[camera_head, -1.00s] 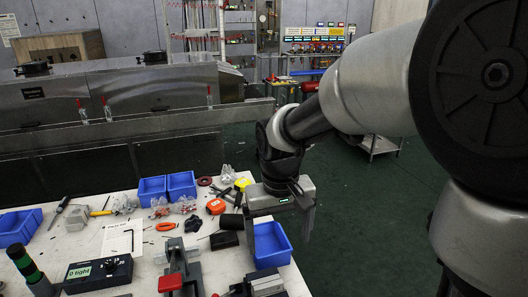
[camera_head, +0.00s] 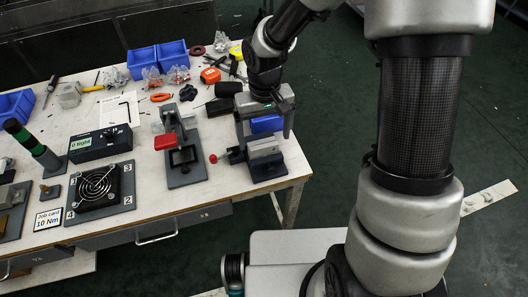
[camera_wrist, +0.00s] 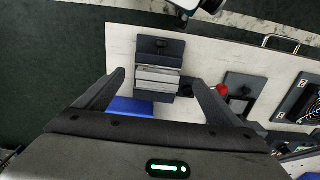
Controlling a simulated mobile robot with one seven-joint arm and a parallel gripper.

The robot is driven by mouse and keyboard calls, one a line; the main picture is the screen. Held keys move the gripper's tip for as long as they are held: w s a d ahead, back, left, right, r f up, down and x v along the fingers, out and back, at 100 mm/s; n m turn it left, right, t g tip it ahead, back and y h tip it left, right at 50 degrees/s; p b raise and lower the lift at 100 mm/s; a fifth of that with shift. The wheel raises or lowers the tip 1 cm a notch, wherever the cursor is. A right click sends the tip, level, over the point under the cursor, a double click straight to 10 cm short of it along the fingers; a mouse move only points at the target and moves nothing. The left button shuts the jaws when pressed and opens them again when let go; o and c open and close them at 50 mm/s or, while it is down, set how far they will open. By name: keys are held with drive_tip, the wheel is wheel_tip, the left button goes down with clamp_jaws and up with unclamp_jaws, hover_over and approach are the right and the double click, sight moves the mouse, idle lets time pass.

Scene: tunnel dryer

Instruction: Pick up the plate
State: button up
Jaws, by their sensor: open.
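No loose plate stands out clearly. A grey vise-like fixture (camera_head: 265,160) with pale metal blocks or a plate between its jaws sits at the table's right front corner. It also shows in the wrist view (camera_wrist: 158,76), just beyond my fingertips; I cannot tell whether the pale pieces are one plate or several parts. My gripper (camera_head: 265,128) is over the right end of the table, behind the fixture, pointing down. In the wrist view my gripper (camera_wrist: 160,80) has its two fingers wide apart with nothing between them.
A clamp with a red handle (camera_head: 165,141) and a red knob (camera_head: 213,158) are left of the fixture. A fan on a numbered grey base (camera_head: 98,188) sits farther left. Two blue bins (camera_head: 143,60) and small tools lie behind. The dark green floor is open to the right.

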sight(265, 147)
drive_tip(key=f, duration=0.5)
drive_tip(key=shift+w+f+b, duration=0.15)
drive_tip(key=shift+w+b, duration=0.2)
